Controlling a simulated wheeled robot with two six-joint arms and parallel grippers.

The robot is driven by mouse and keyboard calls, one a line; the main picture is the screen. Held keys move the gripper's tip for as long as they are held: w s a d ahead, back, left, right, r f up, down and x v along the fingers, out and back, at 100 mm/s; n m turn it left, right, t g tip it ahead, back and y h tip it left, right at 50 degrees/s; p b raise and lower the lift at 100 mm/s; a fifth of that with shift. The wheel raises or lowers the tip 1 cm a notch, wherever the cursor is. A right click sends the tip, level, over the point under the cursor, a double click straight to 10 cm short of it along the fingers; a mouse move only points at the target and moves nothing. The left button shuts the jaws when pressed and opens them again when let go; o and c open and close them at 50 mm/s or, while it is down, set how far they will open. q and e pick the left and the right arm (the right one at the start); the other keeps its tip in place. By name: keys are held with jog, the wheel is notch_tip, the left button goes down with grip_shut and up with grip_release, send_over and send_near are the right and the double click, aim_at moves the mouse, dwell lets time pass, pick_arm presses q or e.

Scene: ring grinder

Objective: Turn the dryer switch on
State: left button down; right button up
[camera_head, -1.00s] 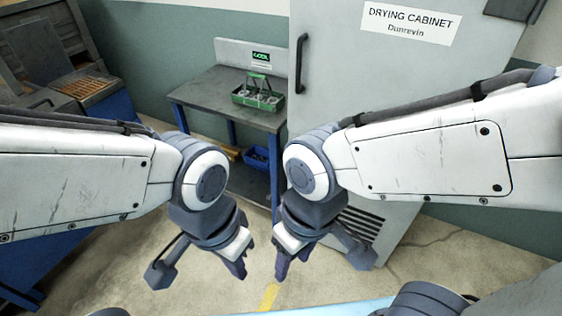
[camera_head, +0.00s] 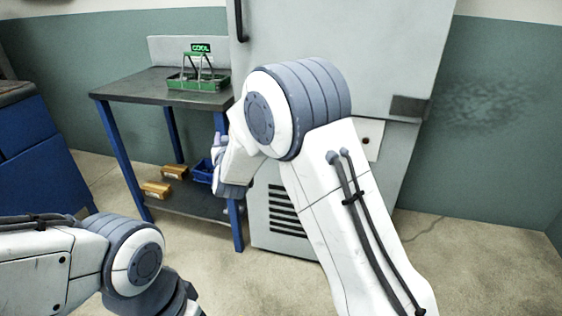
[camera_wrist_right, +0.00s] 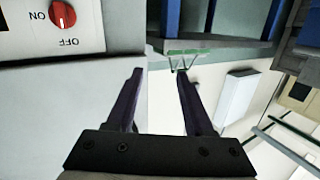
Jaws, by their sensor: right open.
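The dryer switch is a red rotary knob (camera_wrist_right: 62,14) on a pale panel, at the top left of the right wrist view. Its ON and OFF labels appear upside down; its light mark seems to lie on the OFF side. In the head view the switch panel (camera_head: 371,139) is on the drying cabinet front (camera_head: 390,50), partly behind my right arm. My right gripper (camera_wrist_right: 160,75) is open and empty, with the knob off to one side of its fingers and not touching. In the head view the right gripper (camera_head: 220,180) is partly hidden. My left gripper is below the picture.
A dark table (camera_head: 130,84) left of the cabinet holds a green basket (camera_head: 195,84). A blue bin (camera_head: 203,171) and yellow boxes (camera_head: 157,189) lie on its lower shelf. The floor right of the cabinet is clear.

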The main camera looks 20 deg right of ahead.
jog(key=w+d+f+m+t+h+b, duration=0.15)
jog(key=d+f+m+h+b, duration=0.35)
jog(key=d+f+h+b, duration=0.75)
pick_arm(q)
notch_tip(320, 180, down, 14)
jog(key=p, duration=0.1)
pick_arm(e)
jog(key=w+d+r+y, duration=0.2)
jog(key=w+d+r, duration=0.3)
jog(key=w+d, duration=0.1)
jog(key=shift+w+d+r, duration=0.15)
jog(key=shift+w+r, duration=0.15)
jog(key=shift+w, duration=0.3)
jog(key=shift+t, duration=0.25)
pick_arm(q)
jog(key=shift+f, duration=0.1)
pick_arm(e)
grip_shut()
